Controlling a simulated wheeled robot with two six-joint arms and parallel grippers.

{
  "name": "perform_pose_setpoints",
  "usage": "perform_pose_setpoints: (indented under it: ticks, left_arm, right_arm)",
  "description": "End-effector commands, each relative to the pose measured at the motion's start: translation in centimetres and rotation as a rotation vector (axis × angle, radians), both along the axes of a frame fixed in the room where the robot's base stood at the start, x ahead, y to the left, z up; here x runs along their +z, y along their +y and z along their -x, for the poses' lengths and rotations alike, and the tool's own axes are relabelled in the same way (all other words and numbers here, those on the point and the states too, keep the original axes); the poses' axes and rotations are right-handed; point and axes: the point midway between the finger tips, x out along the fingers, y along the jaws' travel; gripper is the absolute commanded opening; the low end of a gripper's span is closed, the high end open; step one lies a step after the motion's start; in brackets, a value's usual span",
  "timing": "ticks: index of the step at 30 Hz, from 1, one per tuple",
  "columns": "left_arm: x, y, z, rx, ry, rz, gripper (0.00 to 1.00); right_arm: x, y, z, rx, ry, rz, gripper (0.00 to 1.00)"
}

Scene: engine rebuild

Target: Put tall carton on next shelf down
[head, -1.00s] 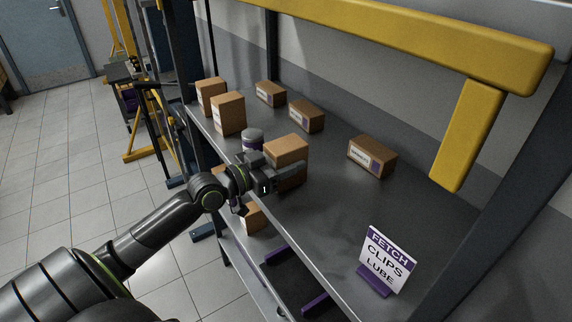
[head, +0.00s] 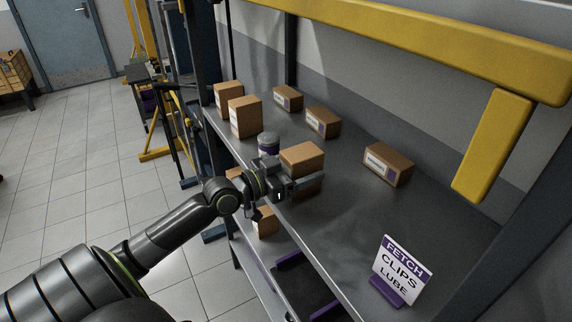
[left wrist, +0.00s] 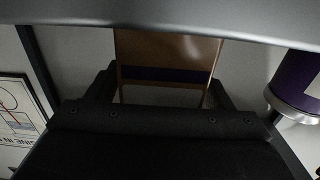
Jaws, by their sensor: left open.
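A tall brown carton (head: 303,157) stands near the front edge of the upper shelf (head: 345,215). My left gripper (head: 296,181) is at its front, low on the carton, and partly covers it. In the left wrist view the brown carton (left wrist: 168,52) with a dark purple band lies between the two open fingers of the left gripper (left wrist: 160,92). Whether either finger touches it I cannot tell. Part of the lower shelf (head: 262,262) shows below the arm. My right gripper is not in view.
A grey and purple jar (head: 268,144) stands close left of the carton. Several other cartons stand farther back and left. A FETCH sign (head: 403,268) stands at the front right. A yellow beam (head: 430,45) crosses above. The shelf's right part is mostly clear.

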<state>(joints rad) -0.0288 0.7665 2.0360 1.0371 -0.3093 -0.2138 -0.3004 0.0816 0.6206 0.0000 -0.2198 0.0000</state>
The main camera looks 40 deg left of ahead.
Motion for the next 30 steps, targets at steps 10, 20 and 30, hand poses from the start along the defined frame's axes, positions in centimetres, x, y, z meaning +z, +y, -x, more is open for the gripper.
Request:
perform_pose_setpoints:
  ticks: [10, 20, 30]
  left_arm:
    - [0.0, 1.8, 4.3, 0.000, 0.005, -0.005, 0.74]
    - [0.2, 3.6, 8.7, 0.000, 0.006, -0.003, 0.74]
    - [0.1, 4.5, 11.0, 0.000, 0.002, 0.000, 0.74]
  right_arm:
    - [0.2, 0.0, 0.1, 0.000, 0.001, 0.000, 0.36]
    - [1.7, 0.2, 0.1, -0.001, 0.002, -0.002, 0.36]
    - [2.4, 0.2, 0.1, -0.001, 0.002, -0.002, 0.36]
